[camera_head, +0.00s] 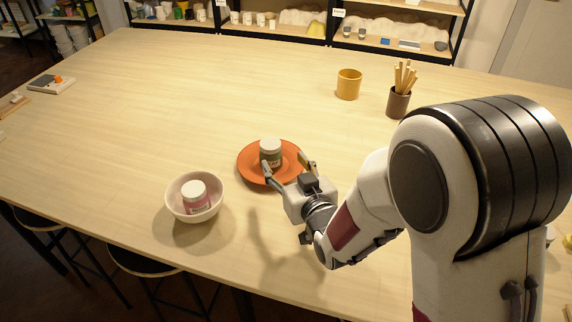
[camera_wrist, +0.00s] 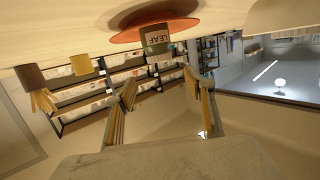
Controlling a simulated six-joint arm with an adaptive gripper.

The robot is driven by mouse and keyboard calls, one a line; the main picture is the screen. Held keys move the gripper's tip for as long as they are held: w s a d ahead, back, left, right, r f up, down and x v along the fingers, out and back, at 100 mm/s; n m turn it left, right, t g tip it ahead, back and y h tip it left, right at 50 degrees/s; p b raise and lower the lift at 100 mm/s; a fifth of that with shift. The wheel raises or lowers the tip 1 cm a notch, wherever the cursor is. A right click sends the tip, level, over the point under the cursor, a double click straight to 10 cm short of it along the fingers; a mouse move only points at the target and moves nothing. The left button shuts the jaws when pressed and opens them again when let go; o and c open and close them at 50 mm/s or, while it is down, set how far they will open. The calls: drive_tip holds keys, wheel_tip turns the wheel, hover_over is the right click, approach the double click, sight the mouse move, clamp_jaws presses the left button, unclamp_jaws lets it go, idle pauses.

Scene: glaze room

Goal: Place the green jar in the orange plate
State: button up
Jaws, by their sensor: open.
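The green jar (camera_head: 270,154) with a white lid stands upright in the orange plate (camera_head: 249,174), near the plate's middle. In the wrist view the jar (camera_wrist: 156,38) shows upside down with a "LEAF" label, against the orange plate (camera_wrist: 185,24). My gripper (camera_head: 290,165) is open at the plate's near right side, one finger close to the jar and the other to its right. In the wrist view the fingers (camera_wrist: 160,90) are spread, with nothing between them. Whether a finger touches the jar I cannot tell.
A pale bowl (camera_head: 175,207) holding a pink-labelled jar (camera_head: 195,194) stands left of the plate. A yellow cup (camera_head: 348,84) and a brown holder with wooden sticks (camera_head: 398,103) stand at the back right. The table's left and middle are mostly clear.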

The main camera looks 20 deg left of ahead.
idle(0.4)
drive_tip(key=s+d+r+m+g+h, duration=0.1)
drive_tip(key=s+d+r+h, duration=0.15)
drive_tip(key=d, duration=0.45)
drive_tip(key=s+d+r+m+h, duration=0.1)
drive_tip(key=d+r+m+h, duration=0.15)
drive_tip(key=d, duration=0.55)
drive_tip(key=s+d+r+m+g+h, duration=0.1)
drive_tip(key=s+d+r, duration=0.15)
drive_tip(key=d, duration=0.45)
drive_tip(key=s+d+m+g+h, duration=0.1)
drive_tip(key=s+d+g, duration=0.1)
drive_tip(key=s+d, duration=0.4)
drive_tip(key=s+d+m+g+h, duration=0.2)
drive_tip(key=s+d, duration=0.5)
drive_tip(key=s, duration=0.9)
drive_tip(key=shift+s+d+r+g+h, duration=0.2)
drive_tip(key=shift+r+g+h, duration=0.1)
drive_tip(key=shift+r, duration=0.1)
